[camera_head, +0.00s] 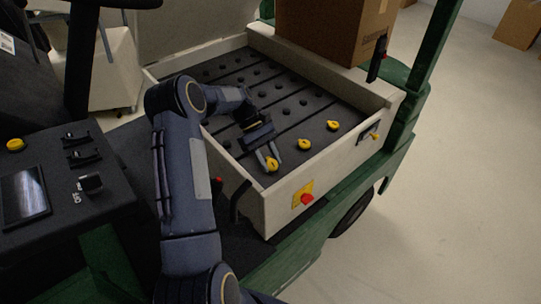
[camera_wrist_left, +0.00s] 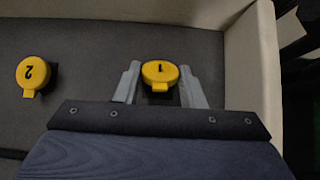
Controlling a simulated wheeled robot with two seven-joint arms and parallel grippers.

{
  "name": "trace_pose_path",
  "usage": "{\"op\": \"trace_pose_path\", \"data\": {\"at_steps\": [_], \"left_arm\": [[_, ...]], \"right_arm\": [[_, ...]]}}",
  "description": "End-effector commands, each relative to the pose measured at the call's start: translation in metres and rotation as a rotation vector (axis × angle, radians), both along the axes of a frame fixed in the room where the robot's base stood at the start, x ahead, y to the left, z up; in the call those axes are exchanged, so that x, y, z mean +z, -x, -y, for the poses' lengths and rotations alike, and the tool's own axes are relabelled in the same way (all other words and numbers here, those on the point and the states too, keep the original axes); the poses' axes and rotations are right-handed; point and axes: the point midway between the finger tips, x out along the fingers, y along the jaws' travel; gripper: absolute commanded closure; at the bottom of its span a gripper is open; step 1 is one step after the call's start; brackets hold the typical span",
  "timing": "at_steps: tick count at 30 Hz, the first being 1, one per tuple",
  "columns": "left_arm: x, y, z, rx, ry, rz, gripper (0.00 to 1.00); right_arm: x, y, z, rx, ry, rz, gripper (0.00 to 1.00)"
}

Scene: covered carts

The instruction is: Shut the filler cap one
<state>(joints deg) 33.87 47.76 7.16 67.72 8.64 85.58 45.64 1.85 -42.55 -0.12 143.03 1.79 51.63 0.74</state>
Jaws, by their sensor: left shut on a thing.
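Filler cap one (camera_head: 272,165) is a yellow cap marked 1, on the near corner of the dark panel inside the cart's pale frame. It also shows in the wrist view (camera_wrist_left: 160,73). There it looks flatter than cap two, as if tilted, with a dark part just below it. My left gripper (camera_head: 268,160) reaches down at it, with one grey finger on each side, shut on it. In the wrist view the fingers (camera_wrist_left: 161,86) flank the cap. How far the cap is open or shut is hard to tell. My right gripper is not in view.
Cap two (camera_head: 303,144) and another yellow cap (camera_head: 333,125) sit along the same edge. The frame wall (camera_head: 330,165) rises close beside them, with a red knob (camera_head: 307,199) on its outside. A cardboard box (camera_head: 330,30) stands at the back. Several dark knobs dot the panel.

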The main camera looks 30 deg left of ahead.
Motion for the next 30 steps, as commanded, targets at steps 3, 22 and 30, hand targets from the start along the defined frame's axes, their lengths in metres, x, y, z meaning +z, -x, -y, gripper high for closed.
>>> {"op": "trace_pose_path", "data": {"at_steps": [3, 22, 30], "left_arm": [[-0.0030, -0.0012, -0.0035, 0.002, 0.076, -0.021, 0.87], [-0.0078, -0.0024, -0.0074, 0.002, 0.240, -0.067, 0.87], [-0.0077, -0.0024, -0.0073, 0.002, 0.239, -0.067, 0.62]], "right_arm": [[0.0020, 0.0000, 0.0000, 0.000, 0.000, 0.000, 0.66], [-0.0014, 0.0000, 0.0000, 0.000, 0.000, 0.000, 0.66], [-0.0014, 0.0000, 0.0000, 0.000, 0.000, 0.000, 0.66]]}}
